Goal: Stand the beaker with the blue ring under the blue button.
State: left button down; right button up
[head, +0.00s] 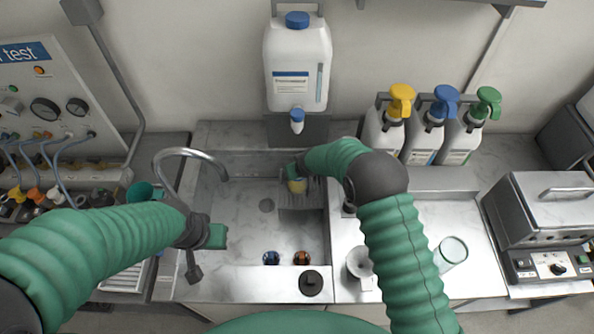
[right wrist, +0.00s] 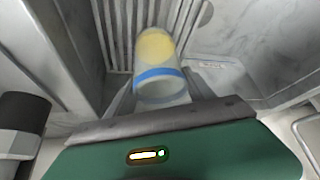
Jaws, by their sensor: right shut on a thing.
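My right gripper (head: 293,172) is over the back of the sink. It is shut on a clear beaker (right wrist: 158,70) with a blue ring and a yellowish end, which also shows in the head view (head: 298,186). In the right wrist view the ring is on the side nearer my gripper, and the fingertips are largely hidden. A small tap with a blue button (head: 297,115) sits low on a white canister (head: 297,65), above and behind the beaker. My left gripper (head: 217,236) hangs over the sink's left side; its finger gap is not clear.
A curved faucet (head: 190,153) rises at the sink's left. A ribbed rack (right wrist: 115,25) is beside the beaker. Blue (head: 271,258) and orange (head: 302,258) round parts sit at the sink's front. Pump bottles (head: 430,135) and a glass (head: 452,252) stand to the right.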

jog(key=o, duration=1.5)
jog(key=shift+f, duration=0.1)
jog(key=shift+o, duration=0.2)
jog(key=shift+r, duration=0.25)
jog(key=v, duration=1.1)
jog(key=shift+s+r+b, duration=0.25)
jog(key=shift+r+b, duration=0.05)
jog(key=shift+b, duration=0.05)
